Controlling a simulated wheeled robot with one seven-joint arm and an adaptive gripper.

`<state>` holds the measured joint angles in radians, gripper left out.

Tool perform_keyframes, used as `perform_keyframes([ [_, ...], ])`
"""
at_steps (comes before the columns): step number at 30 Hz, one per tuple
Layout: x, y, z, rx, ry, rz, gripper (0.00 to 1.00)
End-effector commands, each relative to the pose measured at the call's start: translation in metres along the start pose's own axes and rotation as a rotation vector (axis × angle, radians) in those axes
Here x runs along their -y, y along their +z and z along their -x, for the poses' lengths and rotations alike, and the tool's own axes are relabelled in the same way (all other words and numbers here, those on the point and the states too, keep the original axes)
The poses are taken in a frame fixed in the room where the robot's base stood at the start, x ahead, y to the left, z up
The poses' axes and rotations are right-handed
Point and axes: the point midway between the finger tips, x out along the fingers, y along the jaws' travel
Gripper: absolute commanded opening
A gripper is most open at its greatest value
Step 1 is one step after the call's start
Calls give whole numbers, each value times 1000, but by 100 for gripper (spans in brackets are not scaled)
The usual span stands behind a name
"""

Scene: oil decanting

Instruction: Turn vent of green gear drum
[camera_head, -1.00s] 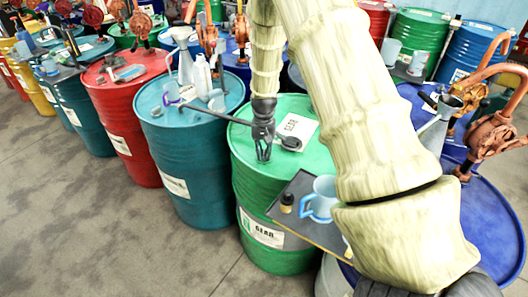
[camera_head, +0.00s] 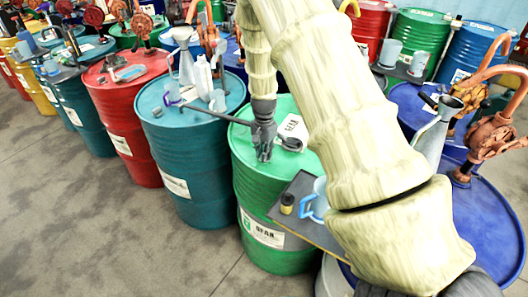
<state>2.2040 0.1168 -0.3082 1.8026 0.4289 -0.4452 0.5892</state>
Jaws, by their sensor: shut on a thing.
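The green gear drum (camera_head: 272,222) stands in the middle of the view, with a white GEAR label on its side and a white GEAR card on its lid. My gripper (camera_head: 264,155) points down over the drum's lid, left of its middle. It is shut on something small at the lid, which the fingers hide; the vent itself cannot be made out. A dark round-ended part of a long bar-like tool (camera_head: 222,117) shows right beside the fingers, and the bar reaches left over the teal drum.
A teal drum (camera_head: 195,180) at left bears a funnel (camera_head: 182,60) and white bottles. A dark tray (camera_head: 293,200) at right holds a small dark bottle (camera_head: 287,204) and a blue-handled jug (camera_head: 315,200). Orange pumps (camera_head: 492,135) stand at the right. Open floor lies front left.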

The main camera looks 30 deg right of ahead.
Motion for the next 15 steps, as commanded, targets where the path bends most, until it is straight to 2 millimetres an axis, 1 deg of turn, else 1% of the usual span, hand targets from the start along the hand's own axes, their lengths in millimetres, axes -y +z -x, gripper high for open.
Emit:
perform_keyframes([
  [12,2,-2,2,-5,-5,-7,0],
  [13,2,-2,2,-5,-5,-7,20],
  [15,2,-2,2,-4,-4,-7,32],
])
